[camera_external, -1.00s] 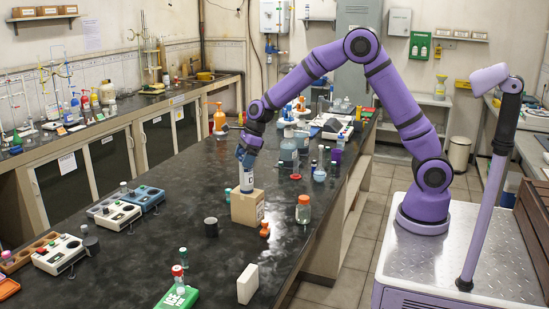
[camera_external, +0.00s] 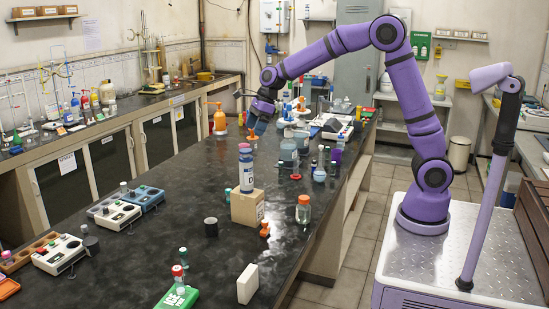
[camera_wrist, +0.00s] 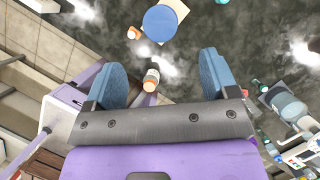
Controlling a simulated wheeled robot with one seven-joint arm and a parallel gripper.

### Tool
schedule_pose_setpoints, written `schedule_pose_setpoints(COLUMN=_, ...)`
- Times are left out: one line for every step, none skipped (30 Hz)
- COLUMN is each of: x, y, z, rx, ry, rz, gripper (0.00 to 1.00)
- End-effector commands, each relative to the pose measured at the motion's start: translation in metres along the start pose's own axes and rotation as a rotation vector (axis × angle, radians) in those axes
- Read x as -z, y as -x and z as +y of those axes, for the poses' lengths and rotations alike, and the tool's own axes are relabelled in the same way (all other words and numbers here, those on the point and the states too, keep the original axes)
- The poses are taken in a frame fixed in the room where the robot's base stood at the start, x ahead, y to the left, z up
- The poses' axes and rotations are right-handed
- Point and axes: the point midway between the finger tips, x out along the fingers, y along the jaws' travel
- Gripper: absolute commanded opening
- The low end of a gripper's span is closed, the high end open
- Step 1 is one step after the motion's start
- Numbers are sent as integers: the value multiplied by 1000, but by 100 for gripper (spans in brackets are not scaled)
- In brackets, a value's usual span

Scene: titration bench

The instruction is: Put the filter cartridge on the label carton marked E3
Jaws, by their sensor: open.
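The filter cartridge (camera_external: 247,170) is a white and blue upright cylinder with a dark mark on its label. It stands on top of a tan carton (camera_external: 247,208) on the dark bench. I cannot read the carton's marking. My gripper (camera_external: 259,122) is open and empty, above and apart from the cartridge. In the wrist view, my gripper's blue fingers (camera_wrist: 161,80) are spread wide. The cartridge's round blue top (camera_wrist: 161,23) shows beyond them, with a pale corner of the carton (camera_wrist: 180,8) beside it.
An orange-capped jar (camera_external: 303,210) and a small orange piece (camera_external: 265,229) stand right of the carton. Bottles (camera_external: 289,150) crowd the bench behind. The bench's middle left is clear.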

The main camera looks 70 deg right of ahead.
Motion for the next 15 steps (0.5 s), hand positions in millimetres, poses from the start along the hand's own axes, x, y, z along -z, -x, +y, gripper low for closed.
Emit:
schedule_pose_setpoints(x=0, y=0, z=0, rx=0, ry=0, rz=0, gripper=80)
schedule_pose_setpoints(x=0, y=1, z=0, rx=0, ry=2, rz=0, gripper=80)
schedule_pose_setpoints(x=1, y=2, z=1, rx=1, ry=9, rz=-1, gripper=80)
schedule_pose_setpoints(x=2, y=5, z=2, rx=2, ry=20, rz=-1, gripper=80)
schedule_pose_setpoints(x=3, y=8, z=3, rx=3, ry=37, rz=-2, gripper=80)
schedule_pose_setpoints(x=5, y=15, z=6, rx=6, ry=70, rz=-4, gripper=80)
schedule_pose_setpoints(x=8, y=21, z=10, rx=8, ry=102, rz=-4, gripper=80)
schedule_pose_setpoints(x=12, y=29, z=14, rx=12, ry=143, rz=-6, gripper=80)
schedule_pose_setpoints(x=17, y=40, z=20, rx=16, ry=206, rz=-7, gripper=80)
schedule_pose_setpoints(x=22, y=49, z=25, rx=21, ry=261, rz=-7, gripper=80)
schedule_pose_setpoints(x=28, y=59, z=31, rx=25, ry=320, rz=-6, gripper=80)
schedule_pose_setpoints(x=36, y=71, z=40, rx=31, ry=403, rz=-5, gripper=80)
schedule_pose_setpoints(x=42, y=81, z=46, rx=37, ry=467, rz=-3, gripper=80)
schedule_pose_setpoints(x=49, y=89, z=53, rx=41, ry=531, rz=-1, gripper=80)
schedule_pose_setpoints(x=58, y=100, z=62, rx=49, ry=615, rz=4, gripper=80)
